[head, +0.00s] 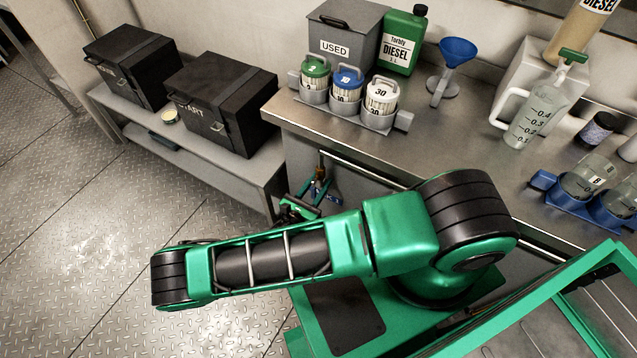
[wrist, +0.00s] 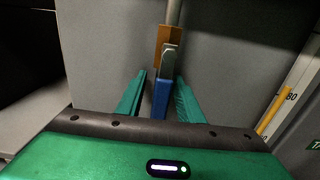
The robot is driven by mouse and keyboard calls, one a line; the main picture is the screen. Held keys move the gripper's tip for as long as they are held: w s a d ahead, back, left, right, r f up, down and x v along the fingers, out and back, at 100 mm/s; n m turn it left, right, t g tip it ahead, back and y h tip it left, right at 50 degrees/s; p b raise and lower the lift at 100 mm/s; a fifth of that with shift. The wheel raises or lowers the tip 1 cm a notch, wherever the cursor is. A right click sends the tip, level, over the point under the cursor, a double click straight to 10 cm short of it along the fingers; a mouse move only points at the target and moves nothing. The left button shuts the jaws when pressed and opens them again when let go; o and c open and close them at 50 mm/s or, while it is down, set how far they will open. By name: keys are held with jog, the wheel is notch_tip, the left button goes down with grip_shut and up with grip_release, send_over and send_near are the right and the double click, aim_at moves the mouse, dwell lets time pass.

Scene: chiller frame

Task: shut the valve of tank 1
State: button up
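In the wrist view, a brass valve body (wrist: 166,38) sits at the lower end of a thin pipe. Its lever has a bare metal upper part and a blue grip (wrist: 160,98), and points down, roughly in line with the pipe. My gripper (wrist: 160,77) is open, with one green finger on each side of the blue grip and a visible gap on both sides. In the head view, my gripper (head: 303,207) is low beside the bench front, partly hidden behind my arm. A tank number on this valve is not readable.
In the wrist view, a white scale with an orange bar (wrist: 270,112) and a partly cut-off green label (wrist: 314,144) are at the right. In the head view, the steel bench (head: 440,125) overhangs the valve area, and a low shelf with black cases (head: 222,100) stands to the left.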

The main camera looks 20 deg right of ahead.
grip_shut()
